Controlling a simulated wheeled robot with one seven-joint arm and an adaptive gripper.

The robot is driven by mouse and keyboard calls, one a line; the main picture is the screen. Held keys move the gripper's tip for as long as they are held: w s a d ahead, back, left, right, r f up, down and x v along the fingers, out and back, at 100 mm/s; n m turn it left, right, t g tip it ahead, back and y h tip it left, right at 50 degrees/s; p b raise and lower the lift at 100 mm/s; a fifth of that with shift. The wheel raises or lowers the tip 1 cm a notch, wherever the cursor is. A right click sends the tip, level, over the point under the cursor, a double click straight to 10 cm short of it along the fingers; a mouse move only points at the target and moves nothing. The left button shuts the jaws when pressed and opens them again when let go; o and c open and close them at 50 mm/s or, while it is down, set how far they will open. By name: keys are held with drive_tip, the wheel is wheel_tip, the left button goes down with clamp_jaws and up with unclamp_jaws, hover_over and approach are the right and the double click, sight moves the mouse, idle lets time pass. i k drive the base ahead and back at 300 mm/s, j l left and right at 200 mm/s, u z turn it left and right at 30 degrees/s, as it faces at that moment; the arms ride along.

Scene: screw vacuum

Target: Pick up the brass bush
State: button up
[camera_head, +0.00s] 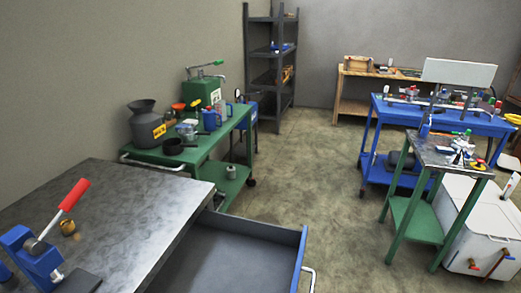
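A small brass-coloured piece, which looks like the brass bush (67,228), sits on the grey metal worktop (125,205) at the lower left. It stands just right of a blue hand press (32,252) with a red-handled lever (73,195). The lever slants up above and beside the piece. The piece is too small to make out a bore. My gripper is not in view.
An open, empty drawer (235,262) juts out right of the worktop. A green cart (205,160) with cans and bottles stands behind it. A blue bench (445,118), a green-legged stand (455,155) and a white chest (470,225) are at right. The middle floor is clear.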

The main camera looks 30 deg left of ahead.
sight(66, 229)
drive_tip(key=j+u, duration=0.2)
drive_tip(key=u, duration=2.15)
drive_tip(key=l, duration=0.1)
